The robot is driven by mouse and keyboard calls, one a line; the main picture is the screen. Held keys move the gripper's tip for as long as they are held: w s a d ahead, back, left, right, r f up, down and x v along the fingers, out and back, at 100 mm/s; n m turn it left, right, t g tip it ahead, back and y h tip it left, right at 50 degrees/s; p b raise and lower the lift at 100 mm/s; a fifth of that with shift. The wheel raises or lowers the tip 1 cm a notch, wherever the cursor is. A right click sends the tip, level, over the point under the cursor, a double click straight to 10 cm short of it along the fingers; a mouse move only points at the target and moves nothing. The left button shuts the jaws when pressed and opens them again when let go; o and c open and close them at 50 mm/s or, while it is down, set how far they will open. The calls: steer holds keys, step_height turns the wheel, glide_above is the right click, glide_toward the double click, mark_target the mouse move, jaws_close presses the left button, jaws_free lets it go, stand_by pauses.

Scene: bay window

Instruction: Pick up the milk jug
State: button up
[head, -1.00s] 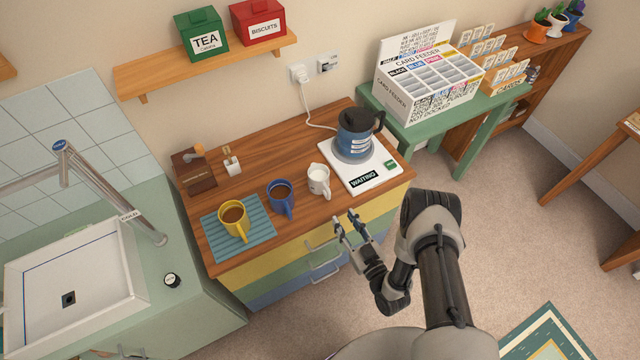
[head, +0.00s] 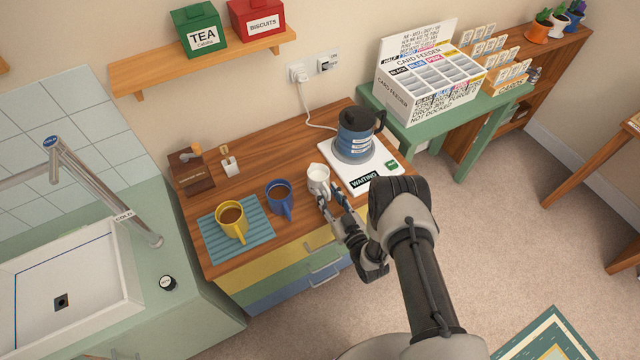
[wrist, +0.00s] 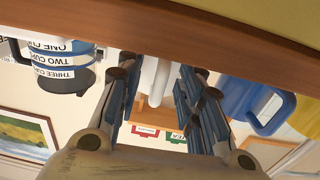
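The milk jug (head: 317,176) is a small white jug with milk in it, standing upright near the front edge of the wooden counter. My gripper (head: 332,197) is at its front right, close to its handle side. In the wrist view, my gripper (wrist: 160,72) has its fingers apart, with the white jug (wrist: 151,74) showing in the gap between them. The jug is partly hidden by the fingers there. I cannot tell whether either finger touches it.
A blue mug (head: 279,195) stands just left of the jug, and a yellow mug (head: 231,216) sits on a teal mat (head: 257,233). A blue coffee pot (head: 355,135) stands on a white base (head: 377,163) to the right. Drawer handles (head: 324,272) stick out below the counter.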

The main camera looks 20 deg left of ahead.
steer(key=shift+c, duration=0.3)
jaws_close()
stand_by(0.4)
